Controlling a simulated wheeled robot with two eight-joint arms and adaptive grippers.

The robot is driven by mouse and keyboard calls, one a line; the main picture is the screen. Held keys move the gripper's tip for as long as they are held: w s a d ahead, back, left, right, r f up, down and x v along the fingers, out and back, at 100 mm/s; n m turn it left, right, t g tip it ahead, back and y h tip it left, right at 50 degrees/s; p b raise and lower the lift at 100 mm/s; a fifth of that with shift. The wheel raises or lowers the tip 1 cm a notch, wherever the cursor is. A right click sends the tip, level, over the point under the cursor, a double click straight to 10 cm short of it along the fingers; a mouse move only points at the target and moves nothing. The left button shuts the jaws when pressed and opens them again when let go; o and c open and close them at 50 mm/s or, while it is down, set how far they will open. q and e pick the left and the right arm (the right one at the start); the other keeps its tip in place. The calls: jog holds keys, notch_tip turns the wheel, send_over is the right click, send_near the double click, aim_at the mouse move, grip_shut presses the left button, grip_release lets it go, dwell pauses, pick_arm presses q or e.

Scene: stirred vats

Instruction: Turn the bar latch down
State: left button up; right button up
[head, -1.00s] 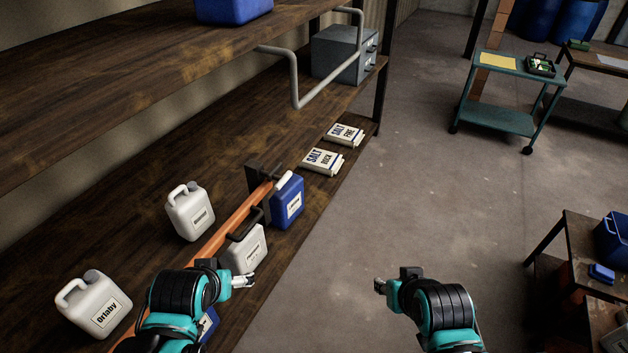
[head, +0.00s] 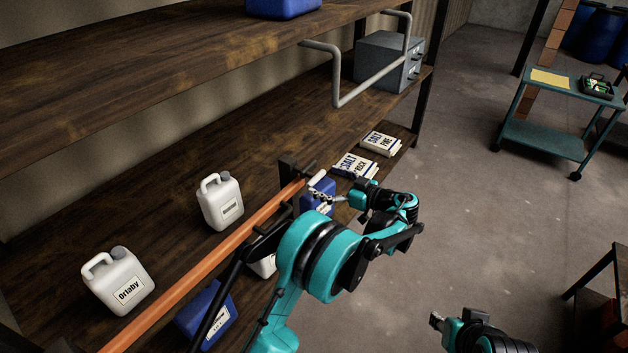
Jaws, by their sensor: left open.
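An orange bar (head: 215,255) runs along the shelf front and ends at a dark bracket (head: 287,172). A short pale handle (head: 318,178), which looks like the bar's latch, sticks out up and to the right at that end. My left gripper (head: 322,197) is open and empty, just below the pale handle, in front of a blue jug. I cannot tell whether it touches the handle. My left arm covers part of the bar and jugs. My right gripper (head: 437,321) is low at the right, over the floor, its fingers too small to read.
Behind the bar stand white jugs (head: 220,203) and (head: 118,282), with blue jugs (head: 209,315) and (head: 318,190) near the front. Salt packs (head: 355,166) and a grey box (head: 388,62) sit farther along the shelf. A green cart (head: 543,138) stands on open floor.

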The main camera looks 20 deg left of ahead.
aim_at(319, 180)
pick_arm(q)
jog(key=d+f+n, duration=0.1)
jog(key=d+f+n+y, duration=0.1)
jog(key=shift+w+d+f+y, duration=0.25)
jog(key=shift+w+d+y, duration=0.05)
jog(key=shift+w, duration=0.1)
jog(key=b+x, duration=0.2)
jog(key=x, duration=0.5)
jog(key=shift+w+a, duration=0.15)
jog(key=shift+a, duration=0.1)
jog(key=c, duration=1.2)
